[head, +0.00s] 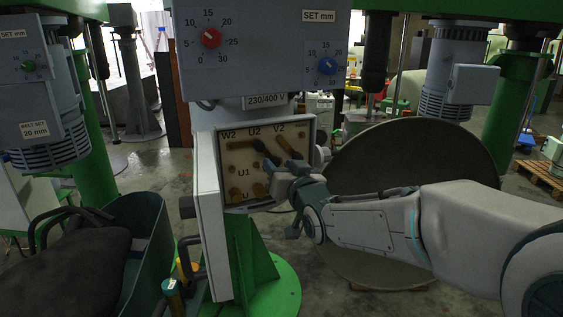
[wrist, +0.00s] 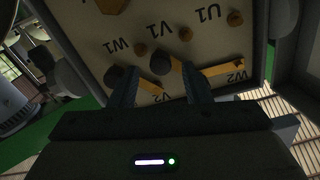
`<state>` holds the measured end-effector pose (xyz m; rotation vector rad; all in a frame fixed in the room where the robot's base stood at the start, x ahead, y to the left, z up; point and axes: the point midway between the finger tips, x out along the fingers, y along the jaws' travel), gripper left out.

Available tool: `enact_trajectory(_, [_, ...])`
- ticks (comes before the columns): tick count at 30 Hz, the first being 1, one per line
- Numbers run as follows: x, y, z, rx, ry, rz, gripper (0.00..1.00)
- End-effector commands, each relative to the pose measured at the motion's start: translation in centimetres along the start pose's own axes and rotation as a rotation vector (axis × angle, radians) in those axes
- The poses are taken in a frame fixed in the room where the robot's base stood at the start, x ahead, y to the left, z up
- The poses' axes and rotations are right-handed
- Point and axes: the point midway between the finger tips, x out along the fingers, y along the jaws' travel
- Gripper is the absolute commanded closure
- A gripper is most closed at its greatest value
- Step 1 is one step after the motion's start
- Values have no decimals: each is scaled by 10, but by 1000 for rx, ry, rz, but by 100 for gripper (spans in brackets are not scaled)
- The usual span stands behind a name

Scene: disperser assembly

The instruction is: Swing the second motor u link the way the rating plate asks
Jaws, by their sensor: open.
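The open terminal box (head: 265,155) on the middle machine has a tan board marked W2, U2, V2 and U1. A brass link (head: 241,145) lies level between W2 and U2, with a dark knob (head: 259,146) at its U2 end. It also shows in the wrist view (wrist: 222,69). Another brass link (head: 285,144) lies slanted near V2. The rating plate (head: 265,101) above reads 230/400 V. My gripper (wrist: 160,88) is open in front of the board. A dark knob shows between its fingertips in the wrist view; I cannot tell whether they touch it.
The box's door (head: 209,215) hangs open at the left. A large round plate (head: 410,165) stands behind my arm. A green bin (head: 145,245) with a dark sack is at the lower left. Dials with red and blue knobs (head: 211,38) are above.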

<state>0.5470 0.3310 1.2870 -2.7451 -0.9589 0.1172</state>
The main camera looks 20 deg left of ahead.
Motion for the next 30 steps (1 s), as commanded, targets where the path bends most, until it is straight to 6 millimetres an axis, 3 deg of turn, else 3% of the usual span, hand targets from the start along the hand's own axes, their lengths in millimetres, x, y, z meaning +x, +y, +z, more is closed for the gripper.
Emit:
enact_trajectory(6, [16,0,0,1,-1,0,57])
enact_trajectory(17, [19,0,0,-1,-1,0,57])
enact_trajectory(22, [19,0,0,-1,-1,0,100])
enact_trajectory(30, [18,4,0,-15,0,6,100])
